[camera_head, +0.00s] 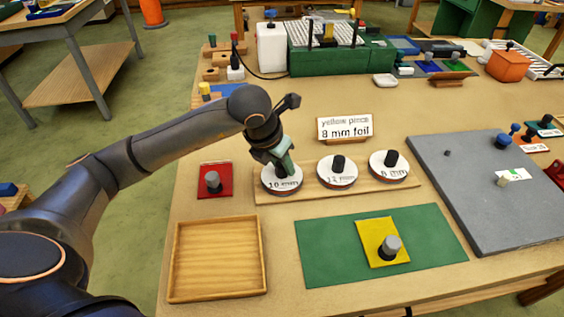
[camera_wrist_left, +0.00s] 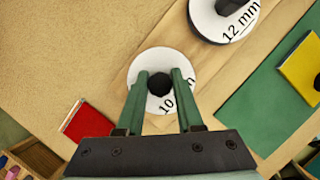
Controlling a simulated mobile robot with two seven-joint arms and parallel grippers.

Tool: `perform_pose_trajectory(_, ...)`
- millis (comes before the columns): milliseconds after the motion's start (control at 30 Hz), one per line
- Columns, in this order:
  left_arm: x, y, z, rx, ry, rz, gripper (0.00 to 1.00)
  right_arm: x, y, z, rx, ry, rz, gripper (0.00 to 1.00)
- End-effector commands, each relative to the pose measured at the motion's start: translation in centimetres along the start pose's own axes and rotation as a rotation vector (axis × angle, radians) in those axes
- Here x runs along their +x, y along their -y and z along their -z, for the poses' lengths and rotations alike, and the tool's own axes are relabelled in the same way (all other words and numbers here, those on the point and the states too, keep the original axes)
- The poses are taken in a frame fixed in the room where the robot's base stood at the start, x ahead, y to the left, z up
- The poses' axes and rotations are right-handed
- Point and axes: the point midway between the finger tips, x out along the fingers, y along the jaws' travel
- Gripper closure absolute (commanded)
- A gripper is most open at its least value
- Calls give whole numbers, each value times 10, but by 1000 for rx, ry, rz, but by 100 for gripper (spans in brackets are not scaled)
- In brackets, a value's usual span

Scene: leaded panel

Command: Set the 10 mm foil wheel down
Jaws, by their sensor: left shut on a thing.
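The 10 mm foil wheel (camera_head: 282,184) is a white-topped disc with a dark knob, at the left end of a wooden board (camera_head: 350,188). It also shows in the left wrist view (camera_wrist_left: 142,98), level with the board as far as I can tell; whether it rests fully on it is unclear. My left gripper (camera_head: 285,168) is shut on its knob, with green fingers on both sides of the knob in the left wrist view (camera_wrist_left: 160,84). The 12 mm wheel (camera_head: 337,177) and another wheel (camera_head: 390,171) stand to its right. My right gripper is not in view.
A sign (camera_head: 345,127) reading "yellow piece 8 mm foil" stands behind the board. A red piece (camera_head: 230,180) lies left, an empty wooden tray (camera_head: 175,260) front left. A green mat (camera_head: 430,225) bears a yellow piece (camera_head: 370,230). A grey slab (camera_head: 480,185) lies right.

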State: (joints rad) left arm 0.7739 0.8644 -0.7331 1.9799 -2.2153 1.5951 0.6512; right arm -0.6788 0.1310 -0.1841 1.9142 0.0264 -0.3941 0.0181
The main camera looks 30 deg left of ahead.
Motion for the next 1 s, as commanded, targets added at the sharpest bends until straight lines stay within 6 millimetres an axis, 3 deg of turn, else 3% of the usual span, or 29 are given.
perform_pose_trajectory(33, 2, 0, 1, 0, 1, 0, 100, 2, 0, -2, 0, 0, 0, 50)
perform_pose_trajectory(67, 1, 0, 1, 0, 0, 0, 62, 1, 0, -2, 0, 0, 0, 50)
perform_pose_trajectory(300, 1, 0, 0, 0, 0, 0, 35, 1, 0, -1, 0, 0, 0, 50)
perform_pose_trajectory(667, -4, 0, -1, 0, 2, 0, 34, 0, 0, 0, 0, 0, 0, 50)
perform_pose_trajectory(1000, -70, 0, -2, 0, 6, -2, 34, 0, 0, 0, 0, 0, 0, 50)
